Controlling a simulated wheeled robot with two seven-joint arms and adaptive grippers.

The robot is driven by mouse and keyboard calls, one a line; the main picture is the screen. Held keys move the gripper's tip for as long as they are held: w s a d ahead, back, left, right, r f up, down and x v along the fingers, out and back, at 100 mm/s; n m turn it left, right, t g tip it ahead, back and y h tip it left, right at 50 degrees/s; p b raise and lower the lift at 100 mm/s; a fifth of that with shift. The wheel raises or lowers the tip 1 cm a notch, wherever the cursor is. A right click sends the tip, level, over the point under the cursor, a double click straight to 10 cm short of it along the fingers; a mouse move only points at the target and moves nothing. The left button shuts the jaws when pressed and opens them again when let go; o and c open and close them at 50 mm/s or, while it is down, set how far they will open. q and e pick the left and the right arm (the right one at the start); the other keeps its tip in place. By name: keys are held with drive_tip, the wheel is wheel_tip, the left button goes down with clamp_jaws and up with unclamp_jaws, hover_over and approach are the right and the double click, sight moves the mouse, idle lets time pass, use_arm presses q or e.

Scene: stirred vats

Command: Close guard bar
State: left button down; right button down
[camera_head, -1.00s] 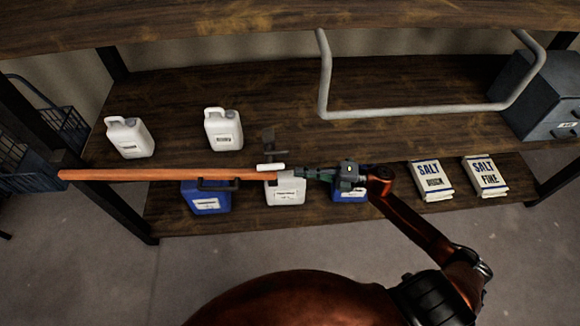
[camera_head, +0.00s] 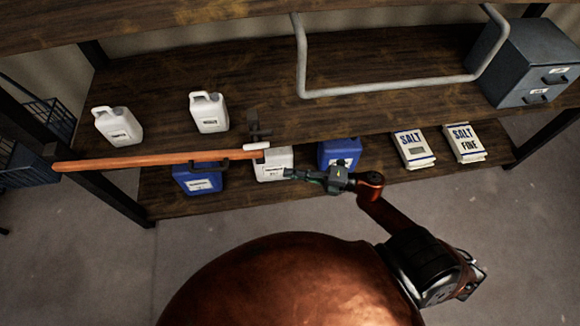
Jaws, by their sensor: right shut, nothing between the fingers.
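The guard bar appears to be the long orange bar (camera_head: 140,162) with a black handle (camera_head: 208,160). It runs level across the front of the shelf, from the dark left post to mid-shelf. Its right end lies beside a small white cylinder (camera_head: 257,146) on a dark bracket (camera_head: 257,125); I cannot tell whether they touch. My right gripper (camera_head: 288,174) is shut and empty, pointing left, a little right of and below the bar's right end, apart from it. My left gripper is not in view.
White jugs (camera_head: 209,112) stand on the middle shelf. Blue jugs (camera_head: 197,178), a white container (camera_head: 273,165) and salt packs (camera_head: 413,147) sit on the lower shelf. A grey tubular bar (camera_head: 390,87) hangs by a drawer box (camera_head: 530,65). Floor in front is open.

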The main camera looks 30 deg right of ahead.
drive_tip(key=w+a, duration=0.4)
drive_tip(key=w, duration=0.4)
drive_tip(key=shift+w+a+p, duration=0.15)
drive_tip(key=shift+w+p, duration=0.05)
drive_tip(key=shift+p, duration=0.15)
